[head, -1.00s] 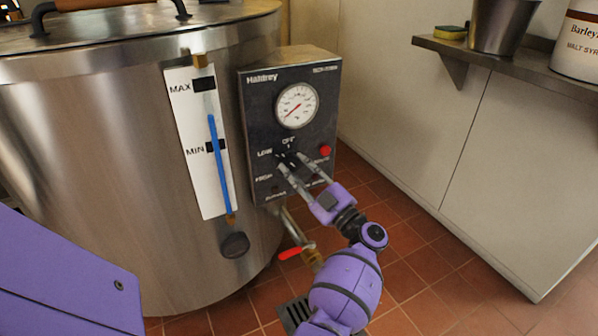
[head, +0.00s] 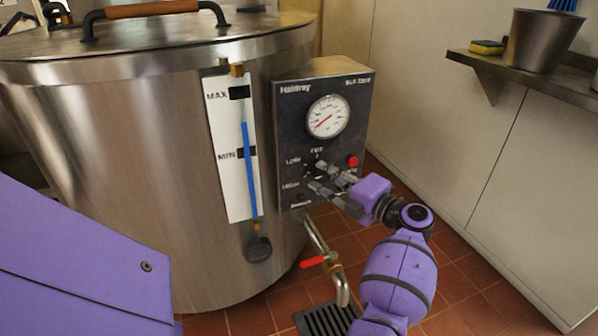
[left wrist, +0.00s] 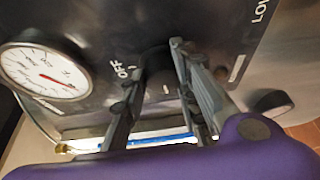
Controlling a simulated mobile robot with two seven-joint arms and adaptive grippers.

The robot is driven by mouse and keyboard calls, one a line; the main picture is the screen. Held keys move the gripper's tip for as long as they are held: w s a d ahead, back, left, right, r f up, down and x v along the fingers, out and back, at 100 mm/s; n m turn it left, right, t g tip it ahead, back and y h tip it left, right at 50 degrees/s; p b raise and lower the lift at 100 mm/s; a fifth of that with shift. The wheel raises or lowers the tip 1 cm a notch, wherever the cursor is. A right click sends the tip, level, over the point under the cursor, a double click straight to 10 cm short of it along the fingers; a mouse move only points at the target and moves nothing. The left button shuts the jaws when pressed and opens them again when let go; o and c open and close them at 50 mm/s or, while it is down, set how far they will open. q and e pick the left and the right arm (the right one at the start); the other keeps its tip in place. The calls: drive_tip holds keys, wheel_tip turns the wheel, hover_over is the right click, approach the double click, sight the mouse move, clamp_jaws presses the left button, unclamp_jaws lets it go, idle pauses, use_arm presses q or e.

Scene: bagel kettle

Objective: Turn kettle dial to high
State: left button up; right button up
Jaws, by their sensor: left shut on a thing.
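The kettle (head: 130,170) is a large steel drum at the left. A dark control box (head: 293,110) on its side carries a round white gauge (head: 328,117), which also shows in the left wrist view (left wrist: 42,72). Below the gauge is the black dial (left wrist: 157,62), with the OFF, LOW and HIGH labels around it. My left gripper (head: 315,176) is shut on the dial, one finger on each side, in both views. The fingers hide much of the dial, and I cannot tell which label it points to. My right gripper is not in view.
A red button (head: 353,161) sits right of the dial. A drain pipe with a red-handled valve (head: 313,261) hangs below the box, above a floor grate (head: 322,320). A shelf (head: 520,70) with a metal bucket (head: 541,41) and sponge (head: 487,47) is at the right.

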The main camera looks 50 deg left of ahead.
use_arm(q)
drive_tip(key=shift+s+a+r+n+t+h+p, duration=0.15)
drive_tip(key=shift+r+n+h+p, duration=0.3)
drive_tip(key=shift+n, duration=0.75)
drive_tip(key=shift+w+r+n+t+h+p, duration=0.1)
drive_tip(key=shift+r+n+t+h+p, duration=0.3)
drive_tip(key=shift+n, duration=0.8)
drive_tip(key=shift+f, duration=0.15)
drive_tip(key=shift+s, duration=0.1)
drive_tip(key=o, duration=1)
drive_tip(key=shift+s, duration=0.1)
drive_tip(key=shift+f, duration=0.2)
